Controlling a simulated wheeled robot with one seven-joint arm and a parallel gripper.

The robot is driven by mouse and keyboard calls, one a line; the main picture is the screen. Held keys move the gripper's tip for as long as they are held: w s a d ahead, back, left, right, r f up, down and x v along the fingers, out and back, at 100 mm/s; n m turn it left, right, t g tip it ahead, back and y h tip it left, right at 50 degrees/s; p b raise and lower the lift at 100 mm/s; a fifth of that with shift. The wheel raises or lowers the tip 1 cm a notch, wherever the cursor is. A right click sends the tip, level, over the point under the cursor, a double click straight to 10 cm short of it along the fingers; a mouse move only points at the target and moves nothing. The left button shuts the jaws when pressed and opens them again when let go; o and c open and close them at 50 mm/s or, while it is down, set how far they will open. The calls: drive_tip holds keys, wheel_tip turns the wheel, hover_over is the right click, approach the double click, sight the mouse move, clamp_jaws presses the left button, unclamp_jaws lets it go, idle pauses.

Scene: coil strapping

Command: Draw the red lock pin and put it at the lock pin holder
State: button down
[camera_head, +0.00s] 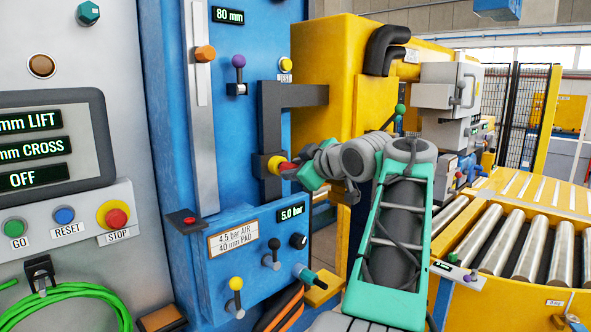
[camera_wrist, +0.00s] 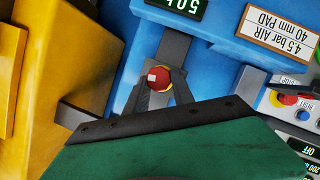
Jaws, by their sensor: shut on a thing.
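The red lock pin (camera_head: 285,167) sits at the yellow collar (camera_head: 264,166) on the dark bracket of the blue machine. Its round red head (camera_wrist: 159,77) shows between my fingertips in the wrist view, with some yellow behind it. My gripper (camera_head: 293,169) is shut on this head. The shaft is hidden, so I cannot tell how deep the pin sits. A small dark block with a red mark (camera_head: 187,220) juts from the lower left edge of the blue column; it may be the lock pin holder, but no label shows.
Below the pin are the 5.0 bar display (camera_head: 290,212), the pad plate (camera_head: 234,243) and several knobbed levers. A yellow machine body (camera_head: 325,70) stands close behind my arm. A grey control panel (camera_head: 60,190) is at left, a roller conveyor (camera_head: 520,245) at right.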

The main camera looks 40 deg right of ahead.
idle(0.5)
drive_tip(key=s, duration=0.6)
drive_tip(key=shift+s, duration=0.35)
drive_tip(key=shift+d, duration=0.2)
